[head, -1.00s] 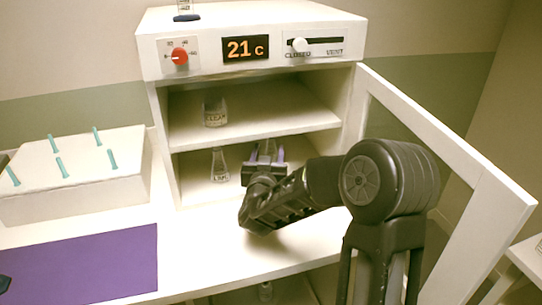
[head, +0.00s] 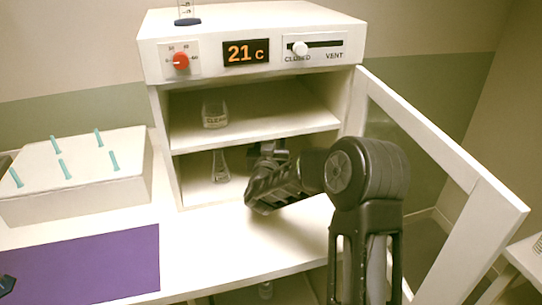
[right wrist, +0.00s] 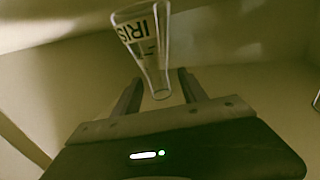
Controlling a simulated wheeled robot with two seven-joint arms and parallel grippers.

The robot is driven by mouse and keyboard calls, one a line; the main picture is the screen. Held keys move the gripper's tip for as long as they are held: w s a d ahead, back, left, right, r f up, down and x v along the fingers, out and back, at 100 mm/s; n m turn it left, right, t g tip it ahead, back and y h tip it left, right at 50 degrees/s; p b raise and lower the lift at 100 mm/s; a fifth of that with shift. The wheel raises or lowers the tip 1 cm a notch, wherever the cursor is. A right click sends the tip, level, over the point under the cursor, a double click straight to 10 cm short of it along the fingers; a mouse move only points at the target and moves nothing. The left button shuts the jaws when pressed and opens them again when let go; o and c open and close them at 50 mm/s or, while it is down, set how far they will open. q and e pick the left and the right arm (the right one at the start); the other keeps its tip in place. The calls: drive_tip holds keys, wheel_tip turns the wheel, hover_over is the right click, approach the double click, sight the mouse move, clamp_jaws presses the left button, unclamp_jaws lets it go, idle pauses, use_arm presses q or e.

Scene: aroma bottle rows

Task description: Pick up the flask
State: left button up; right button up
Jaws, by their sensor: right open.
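A clear flask marked IRIS (right wrist: 149,45) shows in the right wrist view, its narrow end between the two fingers. My right gripper (right wrist: 157,88) is open, with a gap visible on both sides of the flask. In the head view my right gripper (head: 268,150) reaches into the cabinet's lower compartment and mostly hides that flask. Another clear flask (head: 220,166) with a label too small to read stands on the lower compartment's floor, left of my gripper.
A clear vessel marked CLEAN (head: 214,114) stands on the upper shelf (head: 275,122). The cabinet door (head: 445,160) is open to the right. A white block with teal pegs (head: 85,185) and a purple mat (head: 80,265) lie to the left.

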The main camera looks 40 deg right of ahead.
idle(0.5)
clamp_jaws()
idle(0.3)
idle(1.0)
